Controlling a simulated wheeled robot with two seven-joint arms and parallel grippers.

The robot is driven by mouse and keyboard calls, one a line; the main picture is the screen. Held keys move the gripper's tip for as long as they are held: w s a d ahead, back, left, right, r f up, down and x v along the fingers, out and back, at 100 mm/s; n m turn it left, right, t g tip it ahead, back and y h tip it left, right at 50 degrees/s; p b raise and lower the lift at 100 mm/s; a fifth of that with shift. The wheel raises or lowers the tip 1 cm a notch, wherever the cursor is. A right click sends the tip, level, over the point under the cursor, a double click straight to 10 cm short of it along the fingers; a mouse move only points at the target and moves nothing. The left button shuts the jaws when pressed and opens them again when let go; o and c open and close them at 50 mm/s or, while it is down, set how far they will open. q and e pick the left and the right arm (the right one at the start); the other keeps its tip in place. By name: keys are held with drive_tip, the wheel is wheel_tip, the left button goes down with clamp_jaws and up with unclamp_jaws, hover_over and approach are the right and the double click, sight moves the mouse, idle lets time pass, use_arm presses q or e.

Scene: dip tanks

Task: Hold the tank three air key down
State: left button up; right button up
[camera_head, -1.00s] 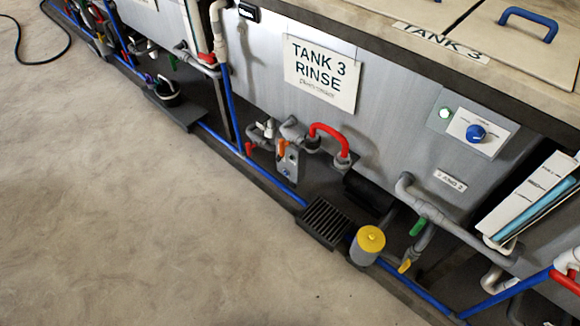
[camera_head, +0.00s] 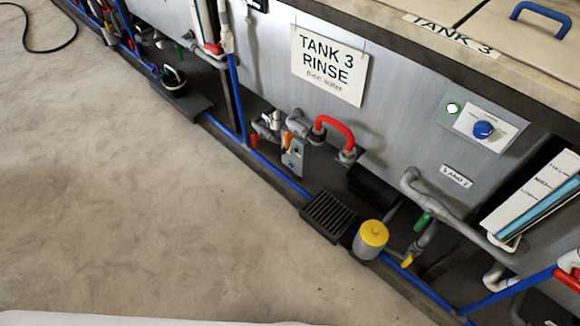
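Tank three is the grey tank (camera_head: 400,125) with the sign "TANK 3 RINSE" (camera_head: 329,65) on its front. Below the sign, a small grey box (camera_head: 293,157) with an orange lever (camera_head: 289,138) and small round details sits among pipe fittings. I cannot tell whether one of these is the air key. On the right of the front, a panel holds a blue knob (camera_head: 485,130) beside a lit green lamp (camera_head: 453,108). Neither gripper is in view, and nothing touches these parts.
A red hose (camera_head: 337,129) bends out beside the box. A black floor grate (camera_head: 328,214) and a yellow-capped canister (camera_head: 371,240) stand below, along a blue floor pipe (camera_head: 275,174). A green-handled valve (camera_head: 423,222) is at right. The concrete floor (camera_head: 130,200) in front is open.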

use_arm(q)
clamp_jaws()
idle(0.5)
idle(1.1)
